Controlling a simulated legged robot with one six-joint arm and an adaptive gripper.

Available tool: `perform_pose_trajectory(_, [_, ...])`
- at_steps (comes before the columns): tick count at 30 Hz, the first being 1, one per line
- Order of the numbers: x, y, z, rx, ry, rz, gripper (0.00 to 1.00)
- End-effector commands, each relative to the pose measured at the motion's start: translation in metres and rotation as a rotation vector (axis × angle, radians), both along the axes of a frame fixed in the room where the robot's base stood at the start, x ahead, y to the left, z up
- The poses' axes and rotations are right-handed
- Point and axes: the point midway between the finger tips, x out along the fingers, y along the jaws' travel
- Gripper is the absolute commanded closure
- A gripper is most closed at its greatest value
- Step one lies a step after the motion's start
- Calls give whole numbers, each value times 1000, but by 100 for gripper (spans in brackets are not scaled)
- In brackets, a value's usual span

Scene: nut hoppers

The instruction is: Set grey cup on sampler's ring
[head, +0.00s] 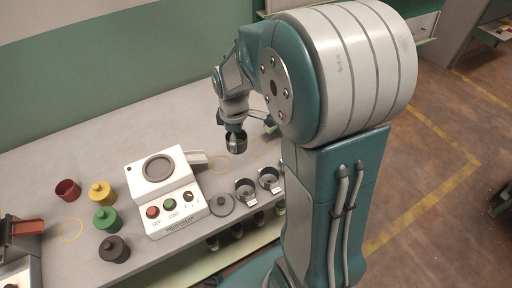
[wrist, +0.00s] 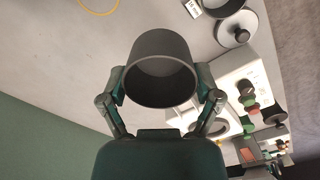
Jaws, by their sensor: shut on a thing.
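My gripper (head: 236,130) is shut on the grey cup (head: 236,145), held above the table toward its right part. In the wrist view the cup (wrist: 162,72) sits between the two fingers of my gripper (wrist: 160,88), its open mouth facing the camera; it looks empty. Several thin yellow rings are marked on the table: one (head: 220,173) beside the white machine's spout, one (head: 258,140) partly behind my gripper, and one (head: 70,241) at the left near a red-tray device (head: 27,227). I cannot tell which ring is the sampler's. A ring's arc (wrist: 100,12) shows in the wrist view.
The white machine (head: 167,200) with buttons stands mid-table. A green wall runs behind.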

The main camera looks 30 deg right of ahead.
Motion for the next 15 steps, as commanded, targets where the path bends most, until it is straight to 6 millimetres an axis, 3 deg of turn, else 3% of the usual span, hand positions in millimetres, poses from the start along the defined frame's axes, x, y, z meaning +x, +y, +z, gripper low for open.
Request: perform_pose_trajectory(15, [-41,-28,9,-3,7,-917,50])
